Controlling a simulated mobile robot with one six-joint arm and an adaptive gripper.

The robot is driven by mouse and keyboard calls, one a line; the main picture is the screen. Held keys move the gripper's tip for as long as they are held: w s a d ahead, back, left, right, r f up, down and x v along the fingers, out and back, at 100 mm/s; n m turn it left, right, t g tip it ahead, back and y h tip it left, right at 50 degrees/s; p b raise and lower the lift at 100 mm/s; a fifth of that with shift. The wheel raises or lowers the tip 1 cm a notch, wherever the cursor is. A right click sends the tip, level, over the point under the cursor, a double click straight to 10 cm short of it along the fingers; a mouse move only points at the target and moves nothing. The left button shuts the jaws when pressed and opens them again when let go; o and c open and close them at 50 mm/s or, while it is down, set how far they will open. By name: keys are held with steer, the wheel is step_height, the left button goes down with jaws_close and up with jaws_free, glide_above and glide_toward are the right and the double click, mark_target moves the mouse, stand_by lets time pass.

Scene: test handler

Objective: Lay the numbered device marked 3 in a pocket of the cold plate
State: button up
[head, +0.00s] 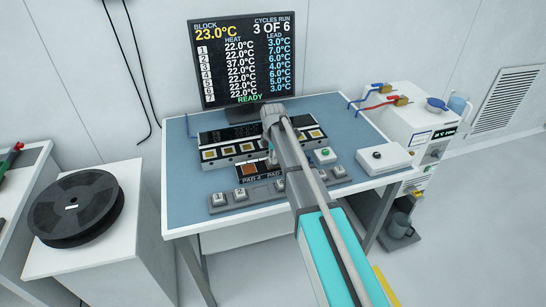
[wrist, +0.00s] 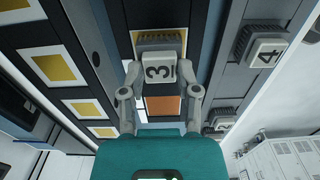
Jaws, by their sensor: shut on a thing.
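My gripper (wrist: 160,78) is shut on the device marked 3 (wrist: 158,71), a light grey block with a dark ribbed part, in the wrist view. The fingers grip it from both sides. In the head view my arm largely hides it. A row of yellow-centred square pockets (head: 208,154) runs across the bench, and several show at the left in the wrist view (wrist: 58,68). No label shows which unit is the cold plate. An orange pad (wrist: 162,104) lies below the gripper in the wrist view, and shows above a PAD-4 label in the head view (head: 248,168).
A front rail holds devices marked 1 (head: 218,198) and 2 (head: 240,193); device 4 (wrist: 266,54) shows in the wrist view. The monitor (head: 243,60) stands behind. The blue bench mat (head: 185,205) is clear at left.

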steer(key=o, duration=0.9)
steer(key=shift+o, duration=0.2)
steer(key=shift+r, duration=0.2)
step_height(320, 180, up, 12)
steer(key=p, duration=1.2)
steer(key=shift+s+f, duration=0.1)
steer(key=s+d+m, duration=0.7)
steer(key=s+m, duration=0.3)
steer(key=s, duration=0.3)
steer(key=s+d+m, duration=0.8)
steer(key=s+m, duration=0.3)
steer(key=s, duration=0.1)
steer(key=shift+s+d, duration=0.2)
steer(key=shift+s, duration=0.2)
